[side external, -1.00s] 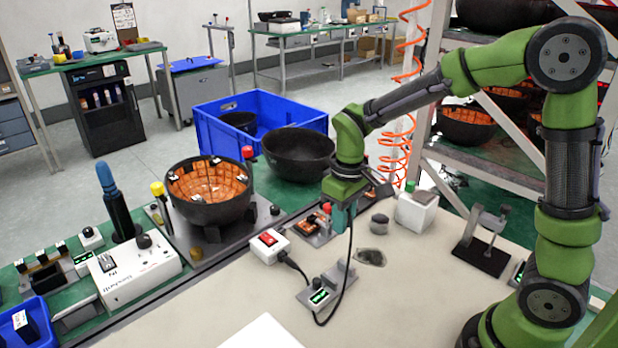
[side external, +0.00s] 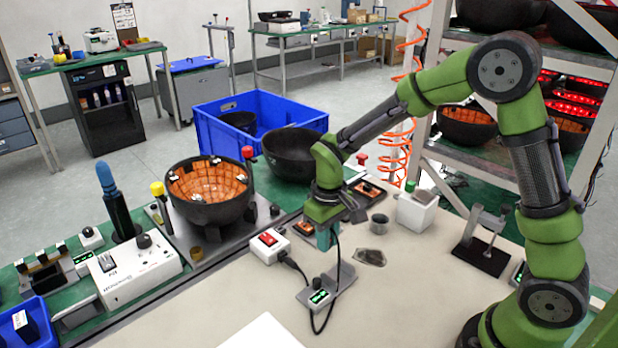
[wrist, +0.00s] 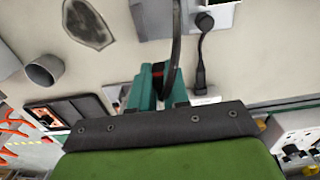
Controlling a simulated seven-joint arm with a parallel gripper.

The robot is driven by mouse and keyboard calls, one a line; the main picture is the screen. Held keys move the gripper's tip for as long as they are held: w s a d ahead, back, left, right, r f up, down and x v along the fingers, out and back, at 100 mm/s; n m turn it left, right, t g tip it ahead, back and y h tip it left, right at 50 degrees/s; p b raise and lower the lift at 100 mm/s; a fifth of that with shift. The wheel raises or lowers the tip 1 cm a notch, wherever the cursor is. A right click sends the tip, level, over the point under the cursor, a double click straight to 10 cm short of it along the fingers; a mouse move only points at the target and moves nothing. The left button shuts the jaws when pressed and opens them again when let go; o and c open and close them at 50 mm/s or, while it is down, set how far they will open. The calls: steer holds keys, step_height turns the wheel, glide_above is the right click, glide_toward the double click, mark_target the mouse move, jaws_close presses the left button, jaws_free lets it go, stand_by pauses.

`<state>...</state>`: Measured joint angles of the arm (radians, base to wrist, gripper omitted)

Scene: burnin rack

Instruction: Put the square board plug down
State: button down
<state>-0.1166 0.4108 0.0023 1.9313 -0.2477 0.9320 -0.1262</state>
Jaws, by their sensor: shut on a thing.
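My gripper (side external: 328,238) is over the light bench mat, right of the white box with the red switch (side external: 268,243). In the wrist view its teal fingers (wrist: 158,88) are shut on the board plug (wrist: 157,70), of which a small dark and red part shows between them. A black cable (wrist: 177,40) runs up from there. In the side view the cable (side external: 338,262) hangs from my gripper and loops to the small meter with a green display (side external: 319,296). The plug's shape and any contact beneath it are hidden.
A grey cup (side external: 379,224) and a dark flat patch (side external: 370,258) lie right of my gripper. A white box (side external: 416,210) and black clamp stand (side external: 482,255) stand farther right. A bowl with orange panels (side external: 208,188) sits left. The mat's front middle is largely clear.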

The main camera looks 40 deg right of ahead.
steer(key=w, duration=0.3)
steer(key=shift+w+a+f, duration=0.2)
steer(key=shift+s+f, duration=0.1)
steer(key=shift+f, duration=1.6)
steer(key=shift+f, duration=0.15)
steer(key=shift+f, duration=0.4)
steer(key=c, duration=1.1)
jaws_free()
